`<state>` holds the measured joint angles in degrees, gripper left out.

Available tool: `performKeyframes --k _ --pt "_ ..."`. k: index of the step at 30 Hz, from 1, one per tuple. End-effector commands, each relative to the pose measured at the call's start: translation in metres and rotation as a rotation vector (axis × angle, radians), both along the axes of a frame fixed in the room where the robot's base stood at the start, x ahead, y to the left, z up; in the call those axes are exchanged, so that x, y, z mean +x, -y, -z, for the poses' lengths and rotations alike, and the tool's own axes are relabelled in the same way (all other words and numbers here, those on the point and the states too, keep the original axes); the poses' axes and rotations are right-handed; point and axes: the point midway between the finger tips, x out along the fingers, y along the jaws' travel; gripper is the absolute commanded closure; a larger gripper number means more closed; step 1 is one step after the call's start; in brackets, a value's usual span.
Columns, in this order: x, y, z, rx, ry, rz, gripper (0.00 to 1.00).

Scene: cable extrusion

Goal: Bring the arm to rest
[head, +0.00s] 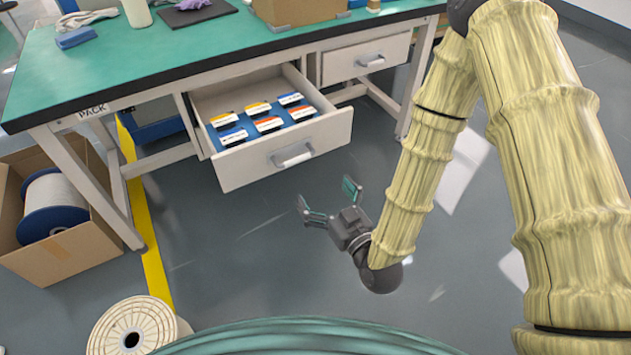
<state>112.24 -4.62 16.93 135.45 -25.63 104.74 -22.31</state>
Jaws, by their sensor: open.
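My gripper (328,200) is open and empty, with its two fingers spread apart. It hangs over the grey floor, in front of and below an open drawer as seen in the picture. My arm (420,160), in a yellowish ribbed cover, comes down from the upper right and bends back to the gripper. The gripper appears apart from the drawer front (290,150) and its handle (292,155).
The open drawer holds several labelled boxes. A closed drawer (365,58) is to its right. The green table (150,65) stands behind. A cardboard box (75,245) with a cable spool (55,205) is at left, and another spool (130,325) at bottom left.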

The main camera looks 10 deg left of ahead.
Motion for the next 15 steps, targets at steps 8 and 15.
performKeyframes --k 8,15 --pt "-0.0086 0.0064 -0.0005 0.001 -0.001 0.001 0.0" --pt "-0.0084 0.0063 -0.0004 0.001 -0.001 0.001 0.0"
